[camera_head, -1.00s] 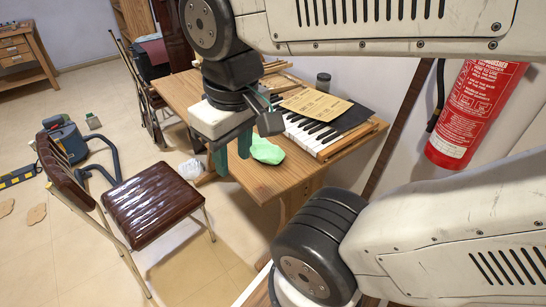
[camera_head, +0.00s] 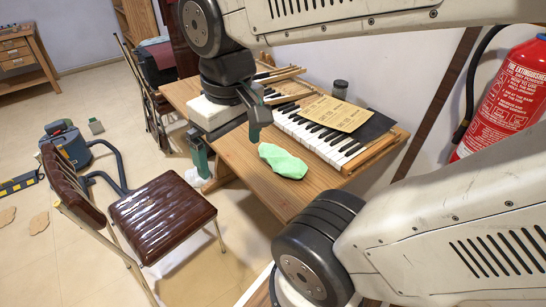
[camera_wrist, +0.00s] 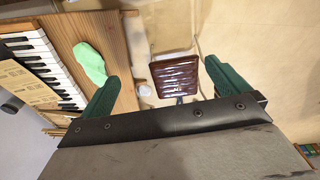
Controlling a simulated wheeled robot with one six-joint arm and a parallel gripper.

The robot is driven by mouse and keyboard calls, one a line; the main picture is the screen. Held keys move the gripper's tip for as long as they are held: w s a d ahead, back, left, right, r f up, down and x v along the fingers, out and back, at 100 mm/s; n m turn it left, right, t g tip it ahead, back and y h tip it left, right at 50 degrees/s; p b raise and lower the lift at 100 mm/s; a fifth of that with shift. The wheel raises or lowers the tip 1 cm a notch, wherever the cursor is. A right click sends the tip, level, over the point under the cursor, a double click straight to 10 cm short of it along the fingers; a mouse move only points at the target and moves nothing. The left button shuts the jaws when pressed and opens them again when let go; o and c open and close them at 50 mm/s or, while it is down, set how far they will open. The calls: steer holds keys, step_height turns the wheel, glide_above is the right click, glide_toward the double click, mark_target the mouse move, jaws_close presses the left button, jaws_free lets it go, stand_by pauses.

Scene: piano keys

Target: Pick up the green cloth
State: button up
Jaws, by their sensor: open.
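The green cloth (camera_head: 284,161) lies crumpled on the wooden table (camera_head: 262,191), in front of the piano keys (camera_head: 315,131). In the wrist view the cloth (camera_wrist: 90,63) is at the upper left, beside the keys. My gripper (camera_head: 228,135) is up and to the left of the cloth in the head view, apart from it. In the wrist view my gripper (camera_wrist: 160,95) shows two green fingers spread wide, open and empty. The brown chair seat (camera_wrist: 174,75) shows between the fingers, and the cloth lies beyond the left finger.
A paper sheet (camera_head: 335,112) and a black folder lie over the keys, with a dark jar (camera_head: 340,89) behind. A brown chair (camera_head: 161,214) stands left of the table. A red fire extinguisher (camera_head: 507,98) hangs on the wall at right.

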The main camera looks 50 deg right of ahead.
steer(key=w+d+f+m, duration=0.1)
steer(key=w+d+f, duration=0.4)
steer(key=w+d, duration=0.35)
steer(key=m+g, duration=0.1)
steer(key=m, duration=0.1)
glide_above(281, 153)
steer(key=f, duration=1.5)
steer(key=shift+a, duration=0.35)
steer(key=f, duration=0.8)
steer(key=shift+d+f, duration=0.1)
steer(key=shift+d, duration=0.3)
steer(key=c, duration=0.9)
steer(key=shift+c, duration=0.2)
steer(key=shift+r, duration=0.2)
